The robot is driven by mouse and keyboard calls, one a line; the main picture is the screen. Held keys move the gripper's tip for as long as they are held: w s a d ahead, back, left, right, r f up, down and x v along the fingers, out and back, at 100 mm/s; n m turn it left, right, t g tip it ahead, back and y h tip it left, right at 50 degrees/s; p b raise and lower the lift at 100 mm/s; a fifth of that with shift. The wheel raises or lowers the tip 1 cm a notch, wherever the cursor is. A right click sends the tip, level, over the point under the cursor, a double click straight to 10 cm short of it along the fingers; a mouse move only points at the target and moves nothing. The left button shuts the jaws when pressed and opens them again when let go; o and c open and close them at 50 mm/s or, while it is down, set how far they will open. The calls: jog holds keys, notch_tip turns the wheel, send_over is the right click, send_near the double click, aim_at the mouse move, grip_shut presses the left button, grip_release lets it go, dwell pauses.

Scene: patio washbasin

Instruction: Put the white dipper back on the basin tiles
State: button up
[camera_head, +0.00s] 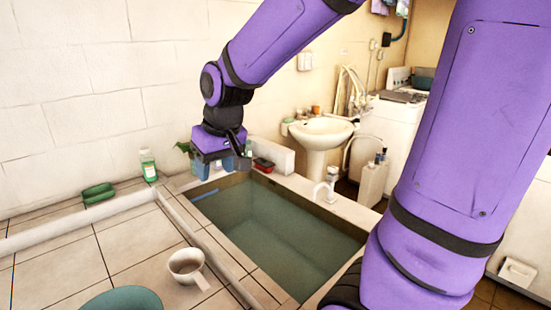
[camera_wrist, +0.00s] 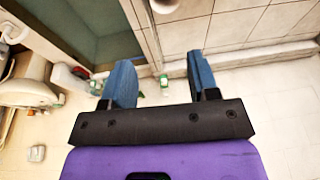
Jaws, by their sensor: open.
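The white dipper (camera_head: 186,265) stands on the tiled ledge beside the basin, its handle toward the lower right, and appears empty. The basin tiles (camera_head: 130,240) are pale squares with dark joints, left of the water-filled basin (camera_head: 275,225). A white cup shape, seemingly the dipper, is cut off at the top edge of the wrist view (camera_wrist: 165,5). My gripper (camera_head: 222,167) has blue fingers and is above the basin's far left corner, well away from the dipper. In the wrist view the fingers (camera_wrist: 161,78) are spread apart with nothing held between them.
A teal bowl (camera_head: 122,300) sits left of the dipper at the front edge. A green soap dish (camera_head: 98,193) and a green-and-white bottle (camera_head: 148,165) stand near the wall. A tap (camera_head: 328,185) is on the basin's right rim. The middle tiles are clear.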

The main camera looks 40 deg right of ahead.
jog(key=s+d+r+t, duration=0.1)
jog(key=s+r, duration=0.2)
jog(key=s, duration=0.5)
jog(key=s+d+r, duration=0.1)
jog(key=s+r, duration=0.2)
jog(key=s, duration=0.5)
jog(key=shift+r+t+h, duration=0.25)
jog(key=shift+t+h, duration=0.15)
